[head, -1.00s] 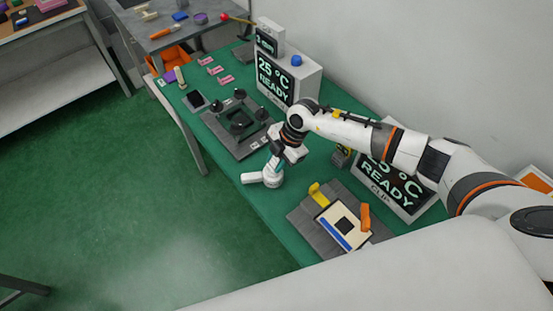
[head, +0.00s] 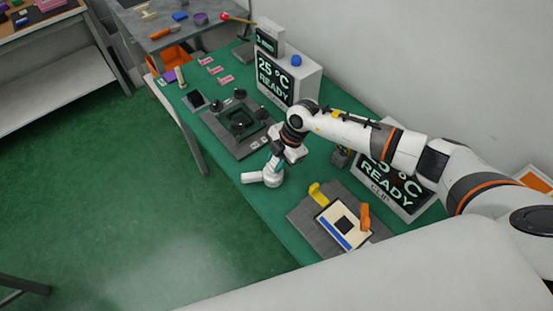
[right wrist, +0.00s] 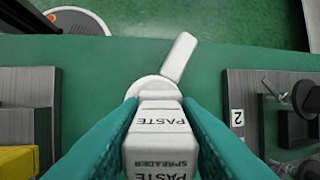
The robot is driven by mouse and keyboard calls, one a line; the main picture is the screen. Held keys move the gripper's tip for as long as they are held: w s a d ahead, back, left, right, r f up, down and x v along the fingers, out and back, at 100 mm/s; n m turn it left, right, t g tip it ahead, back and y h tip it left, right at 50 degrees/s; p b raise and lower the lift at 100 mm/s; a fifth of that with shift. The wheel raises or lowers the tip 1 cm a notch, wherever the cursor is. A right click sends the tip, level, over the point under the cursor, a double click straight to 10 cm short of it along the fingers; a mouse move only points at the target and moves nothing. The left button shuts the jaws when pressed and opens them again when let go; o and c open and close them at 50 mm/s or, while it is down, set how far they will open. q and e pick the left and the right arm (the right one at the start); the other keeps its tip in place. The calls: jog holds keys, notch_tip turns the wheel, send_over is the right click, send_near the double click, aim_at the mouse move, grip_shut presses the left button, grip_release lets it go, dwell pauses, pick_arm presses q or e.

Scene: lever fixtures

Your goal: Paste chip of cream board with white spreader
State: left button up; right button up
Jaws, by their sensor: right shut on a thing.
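My right gripper (head: 276,160) is shut on the white spreader (right wrist: 160,135), which reads "PASTE SPREADER" and sits between the teal fingers in the right wrist view. In the head view the white spreader (head: 272,179) shows just below the fingers, over the front part of the green bench. A round white part and a white bar show at its far end in the wrist view. The cream board (head: 336,236) lies on a grey base to the right of the gripper, apart from the spreader. A dark square chip (head: 345,225) is at its middle. My left gripper is not in view.
The board's grey base (head: 305,219) carries a yellow lever (head: 318,194) and an orange lever (head: 365,217). A dark fixture with knobs (head: 237,123) stands to the left of the gripper. Display boxes reading "READY" (head: 275,82) line the bench's back.

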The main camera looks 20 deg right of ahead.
jog(key=shift+f, duration=0.1)
dwell(0.3)
notch_tip(320, 180, up, 7)
jog(key=p, duration=0.7)
dwell(0.8)
